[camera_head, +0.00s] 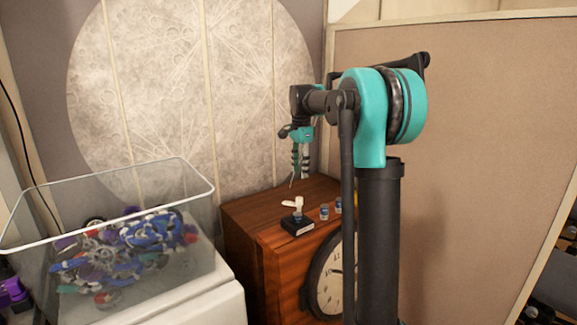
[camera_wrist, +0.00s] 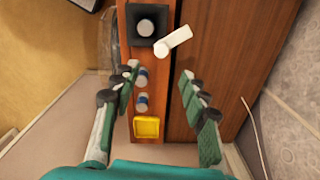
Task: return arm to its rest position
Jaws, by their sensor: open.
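My gripper (camera_head: 299,168) hangs from my teal and black arm, fingers pointing down, above the wooden cabinet (camera_head: 262,212). In the wrist view my gripper (camera_wrist: 168,128) has its two green-padded fingers spread wide, with nothing held between them. Between and beyond the fingers lie the cabinet top and small items on it, below and apart from the fingers. My arm is bent, with its elbow high in front of the beige panel.
On the cabinet are a black square block (camera_head: 297,225), a white piece (camera_head: 294,203), small blue-and-white cylinders (camera_head: 324,212) and a yellow square tray (camera_wrist: 147,128). A round clock (camera_head: 330,276) is at its front. A clear bin (camera_head: 196,262) of parts stands left; a beige panel (camera_head: 480,120) stands right.

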